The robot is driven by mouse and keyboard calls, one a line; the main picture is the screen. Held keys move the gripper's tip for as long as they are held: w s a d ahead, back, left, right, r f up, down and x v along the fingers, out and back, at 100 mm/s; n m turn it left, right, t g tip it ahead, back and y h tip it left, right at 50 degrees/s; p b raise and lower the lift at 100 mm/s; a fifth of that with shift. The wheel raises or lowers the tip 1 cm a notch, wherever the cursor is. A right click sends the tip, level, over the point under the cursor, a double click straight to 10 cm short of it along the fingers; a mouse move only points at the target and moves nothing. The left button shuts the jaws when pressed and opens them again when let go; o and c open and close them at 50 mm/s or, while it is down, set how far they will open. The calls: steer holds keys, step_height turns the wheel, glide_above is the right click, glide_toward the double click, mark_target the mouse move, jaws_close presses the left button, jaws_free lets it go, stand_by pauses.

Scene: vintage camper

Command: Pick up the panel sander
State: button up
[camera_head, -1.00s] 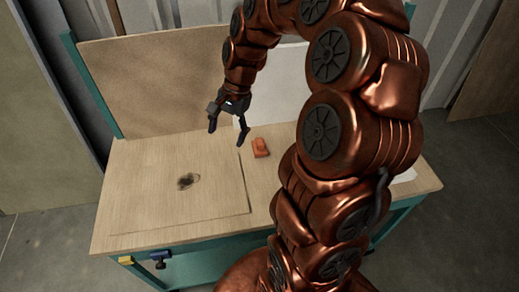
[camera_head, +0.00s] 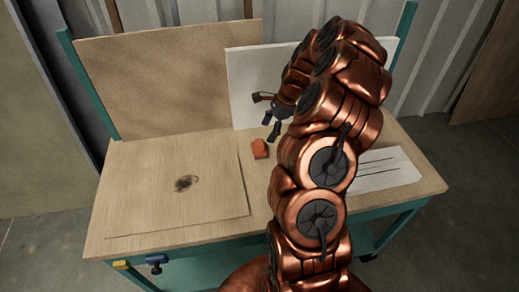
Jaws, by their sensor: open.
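A small orange block-like object (camera_head: 260,149), which looks like the panel sander, lies on the wooden workbench (camera_head: 420,180), just right of a thin wooden panel. My gripper (camera_head: 263,117) is open and empty. It hangs in front of the white upright board, above and slightly beyond the orange object, with its dark fingers pointing left and down. The fingers are apart from the object. My copper arm covers the bench just to the right of it.
The flat wooden panel (camera_head: 140,200) has a dark burnt spot (camera_head: 186,182). A brown board (camera_head: 150,85) and a white board (camera_head: 240,85) stand upright along the back. A white slotted sheet (camera_head: 380,168) lies at the right. Clamps (camera_head: 155,259) sit below the front edge.

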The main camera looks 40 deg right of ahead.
mark_target(259, 142)
steer(key=shift+w+a+b+x, duration=0.15)
steer(key=shift+b+x, duration=0.2)
steer(key=shift+x, duration=1.4)
steer(key=shift+w+a+b+x, duration=0.1)
steer(key=shift+b+x, duration=0.2)
steer(key=shift+x, duration=1.45)
steer(key=shift+r, duration=0.2)
steer(key=c, duration=1.3)
steer(key=shift+o, duration=0.2)
steer(key=shift+r, duration=0.1)
